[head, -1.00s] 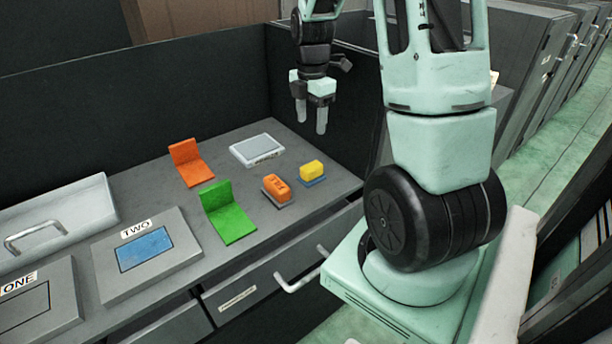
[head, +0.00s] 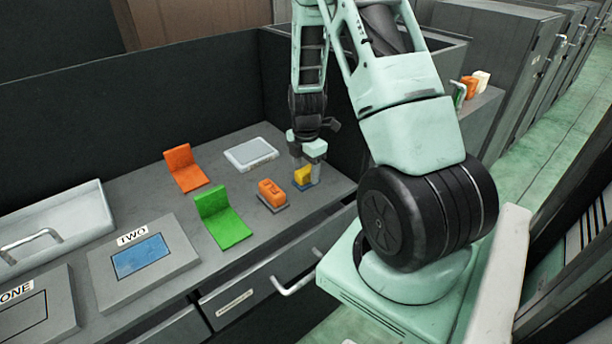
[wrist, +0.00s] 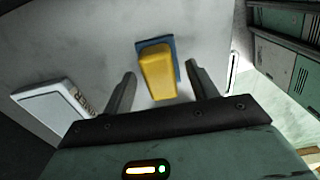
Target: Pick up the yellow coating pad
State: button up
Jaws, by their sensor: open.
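The yellow coating pad (head: 303,175) sits on a small blue base near the right end of the grey bench top. In the wrist view the yellow pad (wrist: 157,76) shows between the two fingers, with its blue base (wrist: 168,45) behind it. My gripper (head: 307,170) is open and hangs over the pad, pointing down, with fingers on either side. In the wrist view my gripper (wrist: 160,84) has a visible gap between each finger and the pad. My fingers partly hide the pad in the head view.
An orange pad (head: 271,192) on a grey base stands just left of the yellow one. A green bracket (head: 222,218), an orange bracket (head: 184,168) and a grey flat device (head: 250,153) lie farther left and behind. A dark wall (head: 215,95) rises behind the bench.

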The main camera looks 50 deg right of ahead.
jog(key=shift+f, duration=0.6)
jog(key=c, duration=1.2)
jog(key=shift+c, duration=0.2)
jog(key=shift+r, duration=0.2)
notch_tip(320, 180, up, 28)
jog(key=shift+b, duration=0.4)
jog(key=shift+f, duration=0.15)
jog(key=shift+o, duration=1.3)
